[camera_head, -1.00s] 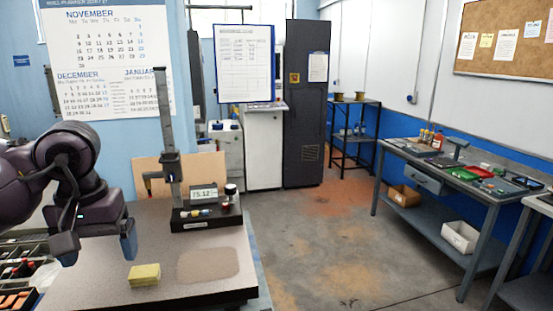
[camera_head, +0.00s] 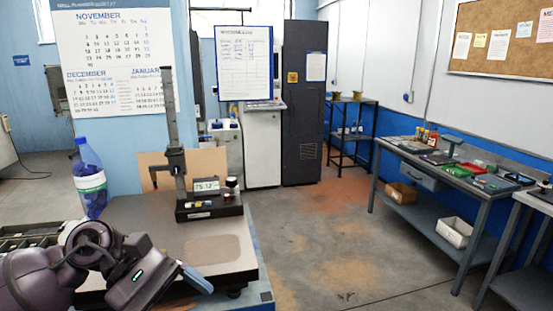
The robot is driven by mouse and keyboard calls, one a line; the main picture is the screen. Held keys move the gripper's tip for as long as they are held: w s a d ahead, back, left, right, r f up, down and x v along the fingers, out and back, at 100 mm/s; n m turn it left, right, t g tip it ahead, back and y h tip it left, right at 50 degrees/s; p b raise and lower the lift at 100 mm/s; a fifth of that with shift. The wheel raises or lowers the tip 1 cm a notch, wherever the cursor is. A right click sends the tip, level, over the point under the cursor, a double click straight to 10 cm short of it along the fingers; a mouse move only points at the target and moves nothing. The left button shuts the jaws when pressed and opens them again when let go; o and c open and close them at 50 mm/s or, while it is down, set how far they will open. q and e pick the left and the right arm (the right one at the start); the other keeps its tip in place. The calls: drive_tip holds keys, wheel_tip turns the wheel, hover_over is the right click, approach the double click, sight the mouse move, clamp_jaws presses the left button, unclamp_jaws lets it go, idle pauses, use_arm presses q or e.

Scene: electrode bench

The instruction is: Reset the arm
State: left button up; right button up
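My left arm comes in from the lower left, with its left gripper (camera_head: 172,287) low over the front of the bench. One blue-grey finger points right and down. The other finger is not clearly visible, so I cannot tell whether the gripper is open or shut, or whether it holds anything. The granite bench top (camera_head: 150,225) carries a gauge stand (camera_head: 180,175) with a small digital display (camera_head: 206,185). My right gripper is not in view.
A blue-capped bottle (camera_head: 91,178) stands at the bench's left. A tan patch (camera_head: 220,250) on the bench top is bare. A side table (camera_head: 460,182) with tools stands along the right wall. The floor (camera_head: 310,250) between is clear.

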use_arm(q)
drive_tip(key=w+a+f+m+t+y, duration=0.2)
drive_tip(key=a+f+m+t, duration=0.35)
drive_tip(key=m+t, duration=0.7)
drive_tip(key=w+a+f+m+t+y, duration=0.2)
drive_tip(key=a+f+m+t, duration=0.1)
drive_tip(key=f+m+t, duration=0.9)
drive_tip(key=s+a+f+n+g+y, duration=0.2)
drive_tip(key=s+f+n+g+y, duration=0.2)
drive_tip(key=s+f+n, duration=0.2)
drive_tip(key=s+a+f+n+g+y, duration=0.3)
drive_tip(key=s+f+n, duration=0.3)
drive_tip(key=f, duration=0.4)
drive_tip(key=shift+s+n+g+y, duration=0.4)
drive_tip(key=shift+n+g+y, duration=0.25)
drive_tip(key=shift+g, duration=0.2)
